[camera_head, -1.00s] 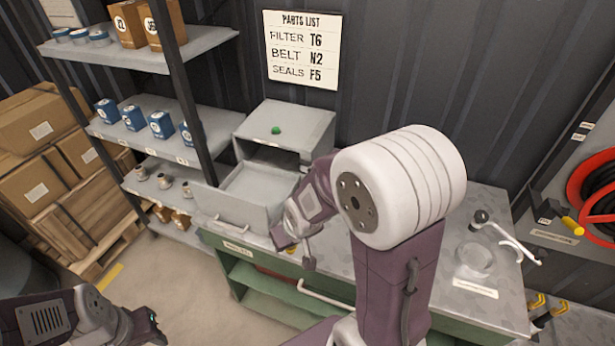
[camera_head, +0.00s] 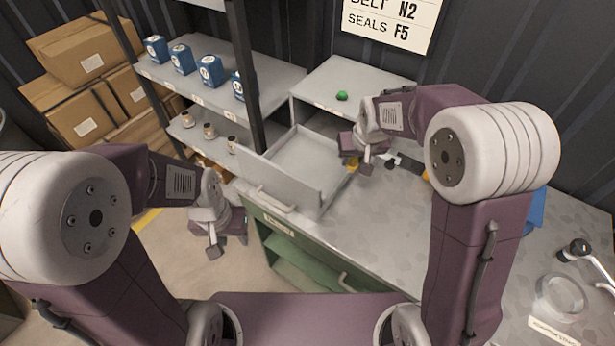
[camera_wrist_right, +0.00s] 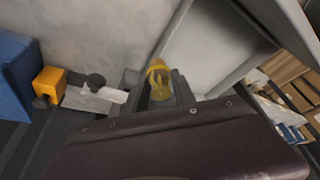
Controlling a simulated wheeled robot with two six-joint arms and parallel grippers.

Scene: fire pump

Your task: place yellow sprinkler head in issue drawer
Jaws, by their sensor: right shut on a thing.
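The yellow sprinkler head (camera_wrist_right: 159,76) is between the fingers of my right gripper (camera_wrist_right: 160,92) in the right wrist view. In the head view my right gripper (camera_head: 358,160) is shut on it, and a bit of yellow (camera_head: 352,163) shows below the fingers. The gripper is at the right side of the open issue drawer (camera_head: 300,158), a grey tray pulled out of a grey cabinet on the bench. The drawer looks empty. Whether the sprinkler head is over its rim I cannot tell. My left gripper (camera_head: 215,240) hangs empty left of the bench; its fingers look apart.
A green button (camera_head: 342,96) is on top of the cabinet. Shelves with blue boxes (camera_head: 211,71) and small fittings stand left, beside a dark post. A blue object and a yellow-and-dark item (camera_wrist_right: 48,85) lie on the bench. A clear dish (camera_head: 560,294) sits at right.

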